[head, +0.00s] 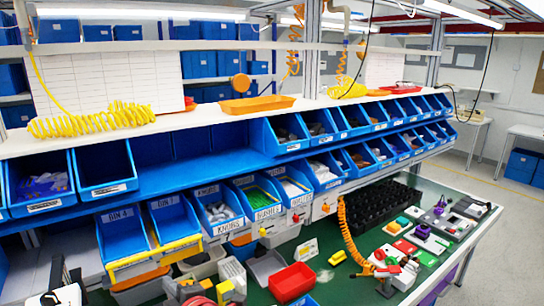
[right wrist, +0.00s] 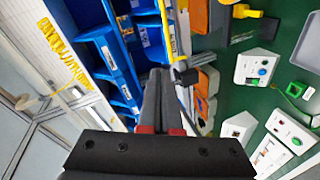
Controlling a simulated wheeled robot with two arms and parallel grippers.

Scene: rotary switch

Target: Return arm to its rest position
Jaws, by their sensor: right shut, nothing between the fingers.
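My right gripper (head: 57,268) shows in the head view at the lower left edge. Its dark fingers point up, with a white arm part below. In the right wrist view the right gripper (right wrist: 158,78) has its two dark fingers together with nothing between them. Behind the fingers lie blue bins and a yellow rail (right wrist: 168,32); I see no contact with them. My left gripper is not in view.
A white box with a blue button (right wrist: 256,68) and another with a green button (right wrist: 290,131) stand on the green table (right wrist: 225,85). Blue bins (head: 122,237) line the shelf. A red tray (head: 292,283) and an orange coiled hose (head: 349,228) are farther right.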

